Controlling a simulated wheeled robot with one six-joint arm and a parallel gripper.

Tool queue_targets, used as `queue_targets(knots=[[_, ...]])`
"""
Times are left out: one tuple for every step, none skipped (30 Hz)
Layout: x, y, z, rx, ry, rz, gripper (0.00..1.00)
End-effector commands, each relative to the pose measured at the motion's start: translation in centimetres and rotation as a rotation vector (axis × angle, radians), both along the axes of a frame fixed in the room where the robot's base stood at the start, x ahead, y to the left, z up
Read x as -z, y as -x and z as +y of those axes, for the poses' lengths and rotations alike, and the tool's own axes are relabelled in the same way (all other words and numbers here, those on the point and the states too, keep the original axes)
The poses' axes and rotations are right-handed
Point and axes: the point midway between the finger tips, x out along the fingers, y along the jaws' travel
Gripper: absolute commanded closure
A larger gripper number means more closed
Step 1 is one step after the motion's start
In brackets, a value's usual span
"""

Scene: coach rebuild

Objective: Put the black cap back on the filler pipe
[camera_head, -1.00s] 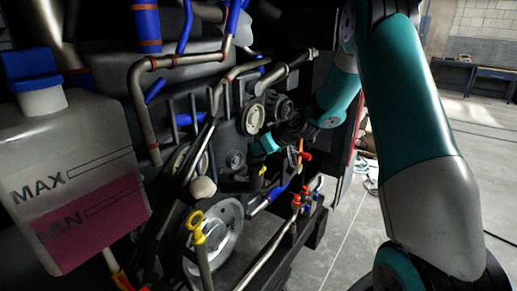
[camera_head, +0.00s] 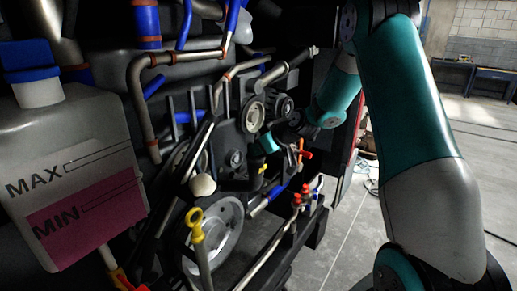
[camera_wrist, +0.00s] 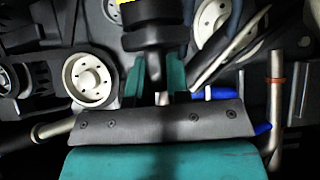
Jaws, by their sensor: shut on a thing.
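In the wrist view, my gripper (camera_wrist: 155,70) has its two teal fingers shut on the narrow dark grip of the black cap (camera_wrist: 153,37). The wider black body of the cap lies just beyond the fingertips. A yellow patch (camera_wrist: 135,12) shows behind it at the top edge. In the head view, my gripper (camera_head: 268,144) is small and reaches in from the right, above a dark upright pipe piece, likely the filler pipe (camera_head: 256,182), with a small yellow mark beside it. The cap and the pipe mouth blend in shadow; I cannot tell whether they touch.
Pulleys (camera_head: 253,116), metal pipes (camera_head: 138,105) and blue hoses crowd around. A red-orange valve (camera_head: 303,153) is close to the right of my gripper. A yellow-ringed dipstick (camera_head: 195,220) and a coolant tank (camera_head: 75,150) stand nearer. Open floor lies right.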

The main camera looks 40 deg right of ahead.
Motion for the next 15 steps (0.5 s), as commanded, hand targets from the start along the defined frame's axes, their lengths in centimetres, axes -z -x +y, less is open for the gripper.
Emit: queue_targets(knots=[[-0.02,0.0,0.0,0.0,0.0,0.0,1.0],[-0.01,-0.01,0.0,0.0,0.0,0.0,1.0],[0.01,0.0,0.0,0.0,0.0,0.0,1.0],[0.04,0.0,0.0,0.0,0.0,0.0,1.0],[0.08,0.0,0.0,0.0,0.0,0.0,1.0],[0.14,0.0,0.0,0.0,0.0,0.0,1.0],[0.21,0.0,0.0,0.0,0.0,0.0,1.0],[0.27,0.0,0.0,0.0,0.0,0.0,1.0],[0.36,0.0,0.0,0.0,0.0,0.0,1.0],[0.42,0.0,0.0,0.0,0.0,0.0,1.0],[0.48,0.0,0.0,0.0,0.0,0.0,1.0],[0.57,0.0,0.0,0.0,0.0,0.0,1.0],[0.63,0.0,0.0,0.0,0.0,0.0,1.0],[0.69,0.0,0.0,0.0,0.0,0.0,1.0],[0.76,0.0,0.0,0.0,0.0,0.0,1.0]])
